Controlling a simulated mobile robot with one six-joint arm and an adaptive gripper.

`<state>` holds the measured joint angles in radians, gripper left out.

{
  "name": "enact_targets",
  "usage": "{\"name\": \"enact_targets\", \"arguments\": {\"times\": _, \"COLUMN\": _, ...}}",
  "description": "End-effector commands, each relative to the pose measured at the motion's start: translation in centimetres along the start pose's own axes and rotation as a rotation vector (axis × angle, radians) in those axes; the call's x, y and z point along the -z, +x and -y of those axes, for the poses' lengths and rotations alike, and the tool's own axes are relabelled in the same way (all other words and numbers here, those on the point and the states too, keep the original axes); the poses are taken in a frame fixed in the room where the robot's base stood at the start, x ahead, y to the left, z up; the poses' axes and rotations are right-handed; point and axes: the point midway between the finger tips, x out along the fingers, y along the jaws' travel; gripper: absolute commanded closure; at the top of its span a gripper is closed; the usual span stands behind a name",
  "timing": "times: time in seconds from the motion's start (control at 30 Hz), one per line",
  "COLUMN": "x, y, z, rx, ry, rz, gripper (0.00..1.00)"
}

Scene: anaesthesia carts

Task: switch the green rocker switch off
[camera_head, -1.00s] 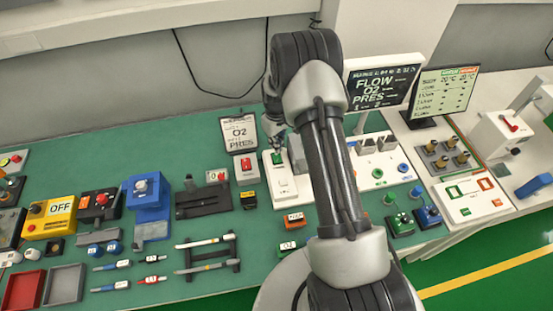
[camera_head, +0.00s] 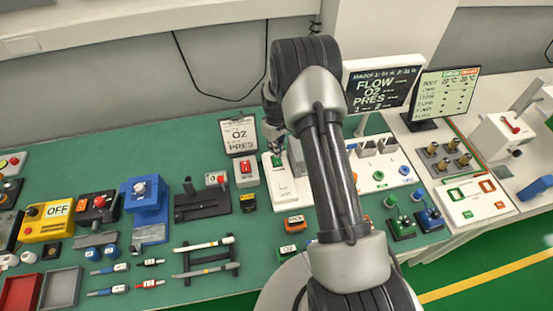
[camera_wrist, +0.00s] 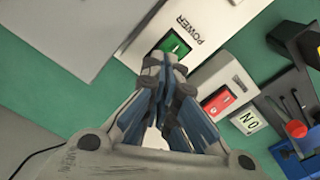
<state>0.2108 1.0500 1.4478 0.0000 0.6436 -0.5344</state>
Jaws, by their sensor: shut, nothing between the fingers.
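The green rocker switch (camera_wrist: 174,45) sits in a white panel marked POWER (camera_wrist: 205,25) in the wrist view. My gripper (camera_wrist: 167,62) is shut and empty, with its fingertips at the near edge of the switch and covering part of it. I cannot tell whether the tips touch it. In the head view the green switch (camera_head: 277,161) shows small at the top of the white panel (camera_head: 285,188), and my gripper (camera_head: 274,146) is just behind it, partly hidden by my arm.
A red rocker switch (camera_wrist: 217,101) on a white box stands beside the panel. An O2 PRES sign (camera_head: 239,134) stands behind that box. A black fixture (camera_head: 202,204) lies to the left, and a white board with knobs (camera_head: 384,168) lies to the right.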

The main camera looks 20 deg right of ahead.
Motion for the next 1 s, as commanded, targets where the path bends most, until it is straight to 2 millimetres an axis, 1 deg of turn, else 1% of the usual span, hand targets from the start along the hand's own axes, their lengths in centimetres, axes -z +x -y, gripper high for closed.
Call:
{"name": "enact_targets", "arguments": {"times": 0.57, "x": 0.00, "y": 0.05, "z": 0.00, "rx": 0.000, "ry": 0.000, "rz": 0.000, "gripper": 1.00}}
{"name": "enact_targets", "arguments": {"times": 1.0, "x": 0.00, "y": 0.69, "z": 0.00, "rx": 0.000, "ry": 0.000, "rz": 0.000, "gripper": 1.00}}
